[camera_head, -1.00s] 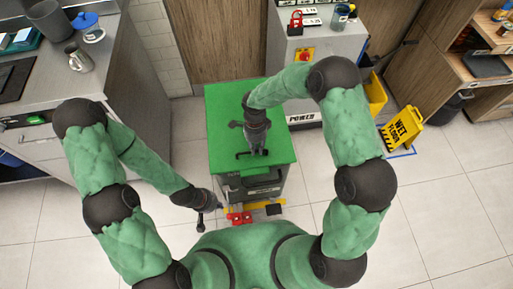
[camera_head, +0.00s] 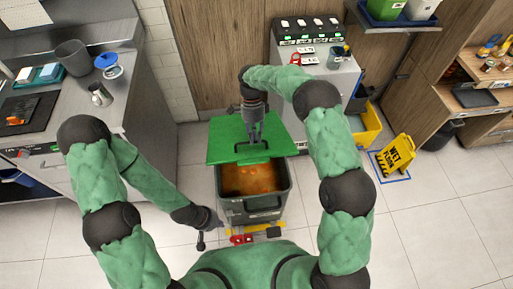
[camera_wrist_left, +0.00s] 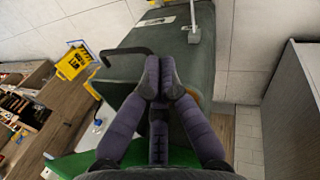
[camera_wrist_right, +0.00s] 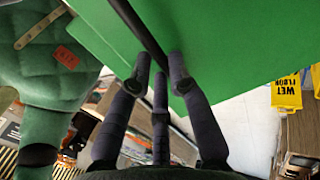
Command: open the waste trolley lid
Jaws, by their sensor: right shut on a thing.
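The waste trolley (camera_head: 279,204) stands in front of me, a dark bin with orange contents showing inside. Its green lid (camera_head: 222,136) is raised and tilted toward the back, leaving the front of the bin's mouth uncovered. My right gripper (camera_head: 253,146) is shut on the lid's black handle (camera_wrist_right: 150,35). The green underside or face of the lid (camera_wrist_right: 235,45) fills the top of the right wrist view. My left gripper (camera_head: 203,234) is low at the trolley's front left, apart from the lid. In the left wrist view its fingertips (camera_wrist_left: 159,75) are together and empty, before the trolley's dark wall.
A counter (camera_head: 150,125) with a grey pot (camera_head: 73,57) runs along the left. A grey cabinet (camera_head: 325,105) stands behind the trolley. A yellow wet-floor sign (camera_head: 396,154) and a yellow bucket (camera_head: 366,127) stand to the right.

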